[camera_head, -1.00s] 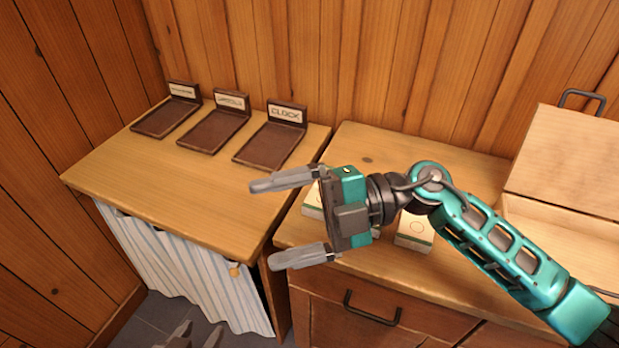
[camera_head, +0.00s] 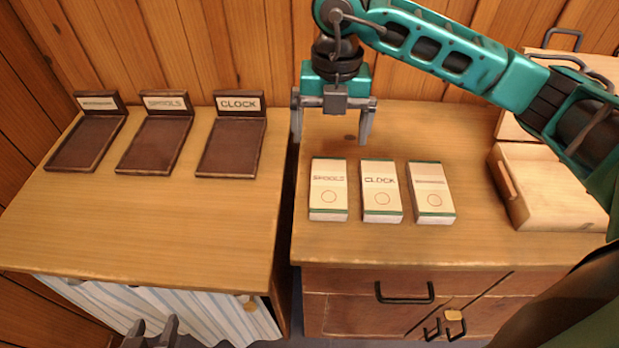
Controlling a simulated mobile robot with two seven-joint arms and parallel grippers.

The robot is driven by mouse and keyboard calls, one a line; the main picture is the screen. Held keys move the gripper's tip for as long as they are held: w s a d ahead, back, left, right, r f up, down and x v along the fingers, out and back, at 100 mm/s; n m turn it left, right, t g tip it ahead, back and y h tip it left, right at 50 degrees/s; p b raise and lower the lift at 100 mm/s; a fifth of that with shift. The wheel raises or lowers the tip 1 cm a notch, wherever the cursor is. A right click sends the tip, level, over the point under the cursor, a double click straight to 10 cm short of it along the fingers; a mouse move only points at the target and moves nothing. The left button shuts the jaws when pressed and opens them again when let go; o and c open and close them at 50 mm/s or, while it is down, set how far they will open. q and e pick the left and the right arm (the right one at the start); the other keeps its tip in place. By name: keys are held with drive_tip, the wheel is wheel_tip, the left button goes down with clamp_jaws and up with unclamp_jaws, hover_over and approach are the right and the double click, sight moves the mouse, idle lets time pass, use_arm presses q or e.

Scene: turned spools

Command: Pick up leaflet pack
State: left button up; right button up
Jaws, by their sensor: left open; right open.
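Three leaflet packs lie side by side on the right cabinet top: a SPOOLS pack (camera_head: 328,190), a CLOCK pack (camera_head: 381,191) and a third pack (camera_head: 432,193) whose label is too small to read. They are cream with green edges. My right gripper (camera_head: 332,134) hangs open and empty with its fingers pointing down, just behind and above the SPOOLS pack. My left gripper (camera_head: 152,336) shows only at the bottom edge, low in front of the left cabinet, open, with nothing seen in it.
Three dark brown labelled trays stand on the left cabinet: one with an unreadable label (camera_head: 87,146), a SPOOLS tray (camera_head: 154,148) and a CLOCK tray (camera_head: 231,150). A narrow gap separates the cabinets.

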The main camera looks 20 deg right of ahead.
sight(329, 182)
drive_tip(key=f, duration=1.2)
drive_tip(key=shift+s+d+f, duration=0.1)
drive_tip(key=shift+d+f, duration=0.1)
drive_tip(key=shift+f, duration=0.15)
drive_tip(key=shift+c, duration=0.4)
drive_tip(key=c, duration=1.1)
drive_tip(key=shift+o, duration=0.2)
